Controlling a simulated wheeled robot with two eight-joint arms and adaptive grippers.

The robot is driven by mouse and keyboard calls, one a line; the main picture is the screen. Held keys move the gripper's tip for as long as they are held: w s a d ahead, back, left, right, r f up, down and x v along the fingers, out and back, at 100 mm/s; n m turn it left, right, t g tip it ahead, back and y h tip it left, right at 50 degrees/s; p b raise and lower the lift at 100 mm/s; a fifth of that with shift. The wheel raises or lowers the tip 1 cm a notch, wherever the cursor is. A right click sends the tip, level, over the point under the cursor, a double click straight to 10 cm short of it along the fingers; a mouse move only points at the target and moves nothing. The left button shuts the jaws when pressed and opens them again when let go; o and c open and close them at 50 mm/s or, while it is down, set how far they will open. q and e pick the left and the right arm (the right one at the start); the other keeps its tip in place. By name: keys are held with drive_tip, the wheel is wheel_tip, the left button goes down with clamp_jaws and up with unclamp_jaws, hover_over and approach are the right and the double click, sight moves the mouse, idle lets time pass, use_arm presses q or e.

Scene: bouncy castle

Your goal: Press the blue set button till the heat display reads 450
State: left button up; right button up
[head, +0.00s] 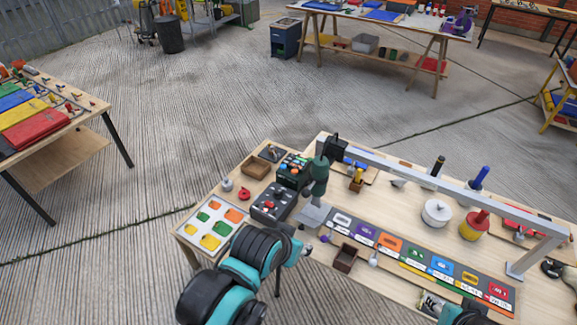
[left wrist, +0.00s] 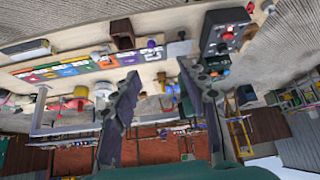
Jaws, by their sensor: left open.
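A dark control box (head: 272,202) with several knobs or buttons stands on the near workbench. A second dark box (head: 292,170) with green, red and orange buttons stands just behind it. A dark box with red and pale controls (left wrist: 228,35) shows at the upper right of the left wrist view. I cannot make out the blue set button or read a heat display. My left gripper (left wrist: 158,70) is open with nothing between its fingers. In the head view it is largely hidden by my left arm, near the front box.
A metal gantry frame (head: 450,187) spans the bench, with a green tool (head: 319,175) at its left end. A tray of coloured pieces (head: 213,225) and a red knob (head: 244,193) lie left of the boxes. A wooden cup (head: 345,258) stands near the front edge.

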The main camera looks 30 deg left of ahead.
use_arm(q)
clamp_jaws()
idle(1.1)
